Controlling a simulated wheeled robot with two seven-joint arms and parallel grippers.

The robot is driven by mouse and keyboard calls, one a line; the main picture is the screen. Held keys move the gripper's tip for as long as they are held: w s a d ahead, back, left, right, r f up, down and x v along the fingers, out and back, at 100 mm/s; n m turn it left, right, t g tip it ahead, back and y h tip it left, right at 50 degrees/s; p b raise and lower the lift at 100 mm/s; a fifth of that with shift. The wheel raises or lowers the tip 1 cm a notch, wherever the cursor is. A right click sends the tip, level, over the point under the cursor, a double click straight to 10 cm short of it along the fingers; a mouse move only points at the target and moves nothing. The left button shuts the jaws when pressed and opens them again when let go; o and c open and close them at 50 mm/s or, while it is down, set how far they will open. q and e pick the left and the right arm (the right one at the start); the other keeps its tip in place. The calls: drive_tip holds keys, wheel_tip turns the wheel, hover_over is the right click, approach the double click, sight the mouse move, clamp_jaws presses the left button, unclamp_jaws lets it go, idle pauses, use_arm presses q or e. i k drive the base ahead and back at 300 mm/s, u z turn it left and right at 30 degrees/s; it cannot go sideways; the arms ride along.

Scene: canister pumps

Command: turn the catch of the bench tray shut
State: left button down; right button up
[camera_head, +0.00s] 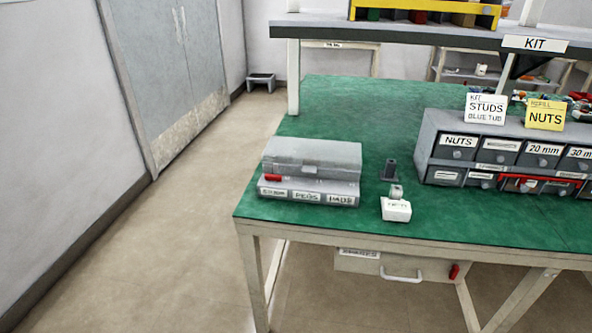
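A red catch (454,271) is at the right end of the tray front, long side near upright and slightly tilted. Whether the tray is fully pushed in is hard to tell. Neither of my grippers is in view.
A grey lidded box (312,170) with a red piece on its front left stands on the bench's left. A white labelled block (396,210) is near the front edge, with a dark post behind it. A labelled drawer cabinet (431,147) stands right. The floor (170,270) left is clear.

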sight(274, 178)
drive_tip(key=z, duration=0.15)
drive_tip(key=i, duration=1.05)
drive_tip(key=u, duration=0.25)
